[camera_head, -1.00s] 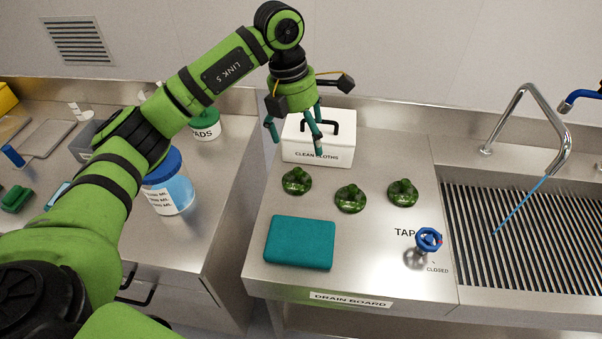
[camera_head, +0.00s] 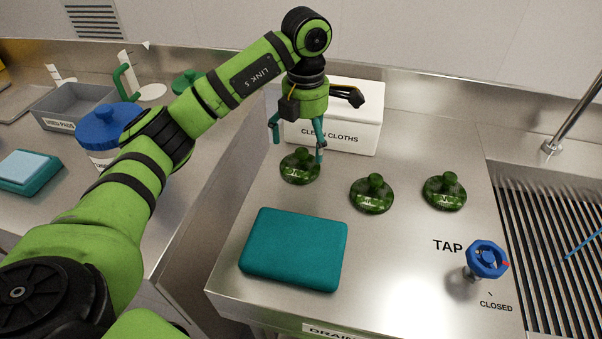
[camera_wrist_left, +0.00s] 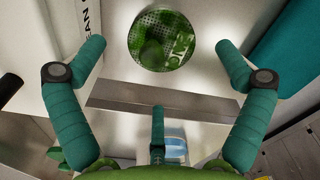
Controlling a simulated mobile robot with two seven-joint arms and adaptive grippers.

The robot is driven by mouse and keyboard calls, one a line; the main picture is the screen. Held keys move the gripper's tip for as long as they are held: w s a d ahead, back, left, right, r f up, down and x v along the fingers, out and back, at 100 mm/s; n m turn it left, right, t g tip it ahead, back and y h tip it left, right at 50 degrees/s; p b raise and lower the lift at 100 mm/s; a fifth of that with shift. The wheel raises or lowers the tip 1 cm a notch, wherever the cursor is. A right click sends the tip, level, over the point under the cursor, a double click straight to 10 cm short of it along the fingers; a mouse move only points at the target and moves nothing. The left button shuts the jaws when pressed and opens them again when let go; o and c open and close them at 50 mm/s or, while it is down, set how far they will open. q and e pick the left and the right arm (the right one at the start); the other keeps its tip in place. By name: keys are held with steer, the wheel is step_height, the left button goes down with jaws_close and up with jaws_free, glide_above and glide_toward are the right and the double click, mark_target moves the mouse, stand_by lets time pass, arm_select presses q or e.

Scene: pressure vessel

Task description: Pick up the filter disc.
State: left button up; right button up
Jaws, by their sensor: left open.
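Three round green discs with upright knobs lie on the steel drain board: the left disc (camera_head: 299,168), the middle disc (camera_head: 371,196) and the right disc (camera_head: 444,192). In the left wrist view one disc (camera_wrist_left: 163,40) looks perforated, with pale lettering I cannot read fully. My left gripper (camera_head: 298,146) is open and empty, its teal fingers pointing down at the left disc. One finger hides part of that disc's right side. In the left wrist view the disc lies ahead, between and beyond the spread fingertips (camera_wrist_left: 160,62). My right gripper is out of view.
A white clean cloths box (camera_head: 345,130) stands just behind the left disc. A teal pad (camera_head: 293,250) lies in front. A blue tap handle (camera_head: 486,259) stands at the front right, beside the ribbed sink (camera_head: 560,265). The left counter (camera_head: 200,170) holds tubs and a grey bin.

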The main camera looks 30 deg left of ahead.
mark_target(300, 154)
arm_select(q)
steer(key=shift+s+f, duration=0.1)
steer(key=shift+f, duration=0.3)
steer(key=shift+a+f+p, duration=0.1)
steer(key=shift+f+p, duration=0.2)
steer(key=shift+f, duration=0.05)
steer(key=f, duration=0.2)
steer(key=f+p, duration=0.1)
steer(key=shift+s+a+f, duration=0.2)
steer(key=shift+a+f, duration=0.05)
steer(key=shift+f, duration=0.5)
steer(key=shift+c, duration=0.4)
steer(key=c, duration=1)
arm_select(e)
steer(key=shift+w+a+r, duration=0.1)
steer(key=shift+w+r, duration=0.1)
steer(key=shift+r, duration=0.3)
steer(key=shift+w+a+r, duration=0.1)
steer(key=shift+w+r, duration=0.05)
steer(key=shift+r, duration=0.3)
